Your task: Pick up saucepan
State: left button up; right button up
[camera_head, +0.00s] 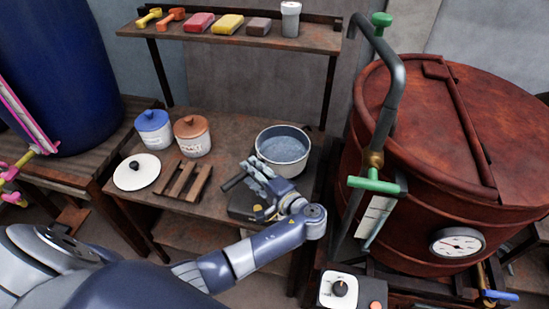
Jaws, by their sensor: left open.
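The saucepan (283,138) is a light round pan with a dark rim and grey-blue contents. It sits upright near the right end of the wooden worktable (222,195). A dark bar (234,181), which looks like its handle, shows left of my gripper. My left gripper (254,172) is open at the pan's near-left side, over or around the handle. The gripper hides where the handle joins the pan, and I cannot tell whether it touches. My right gripper is out of view.
A dark box (243,205), partly hidden, is below my gripper. A wooden trivet (182,180), white lid (137,171) and two canisters (192,136) stand left. A shelf (240,38) holds small items behind. The red vat (430,190) with a bent pipe (385,100) is close right.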

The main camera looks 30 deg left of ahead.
pick_arm(q)
jog(key=shift+d, duration=0.1)
grip_shut()
jog(key=shift+w+r, duration=0.1)
jog(key=shift+r, duration=0.1)
